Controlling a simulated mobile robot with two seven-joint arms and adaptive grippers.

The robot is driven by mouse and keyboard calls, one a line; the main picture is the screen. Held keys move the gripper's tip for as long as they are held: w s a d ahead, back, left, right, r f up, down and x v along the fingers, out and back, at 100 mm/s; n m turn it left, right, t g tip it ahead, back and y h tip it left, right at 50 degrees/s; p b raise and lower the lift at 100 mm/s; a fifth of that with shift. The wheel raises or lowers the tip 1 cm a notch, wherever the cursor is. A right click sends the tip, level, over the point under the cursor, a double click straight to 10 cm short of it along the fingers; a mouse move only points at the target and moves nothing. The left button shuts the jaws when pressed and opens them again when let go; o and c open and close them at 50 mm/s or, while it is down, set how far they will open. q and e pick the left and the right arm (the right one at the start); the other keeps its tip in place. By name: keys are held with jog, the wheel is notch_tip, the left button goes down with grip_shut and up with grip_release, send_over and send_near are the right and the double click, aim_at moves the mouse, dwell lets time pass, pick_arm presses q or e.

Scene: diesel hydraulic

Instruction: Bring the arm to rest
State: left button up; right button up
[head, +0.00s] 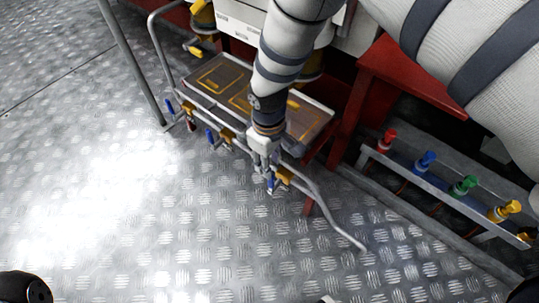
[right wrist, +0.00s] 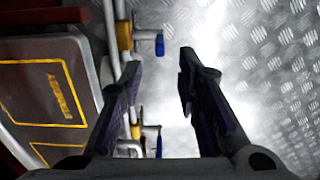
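My right arm (head: 283,60), in a pale sleeve with dark bands, reaches down from the top of the head view. Its gripper (head: 268,178) hangs over the front pipe of a grey tray-like panel. In the right wrist view the two dark fingers of this gripper (right wrist: 160,66) stand apart, with nothing held between them. The pipe (head: 325,208) and its yellow valves with blue handles (right wrist: 159,45) lie below and beside the left finger; I cannot tell whether they touch. My left gripper is not in view.
The grey panel (head: 222,75) with yellow outlines sits behind the pipe. A red frame (head: 400,72) stands to its right. A rail with red, blue, green and yellow valves (head: 427,161) is at the right. The metal tread-plate floor (head: 110,190) is clear at left.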

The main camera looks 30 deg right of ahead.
jog(key=shift+r, duration=1)
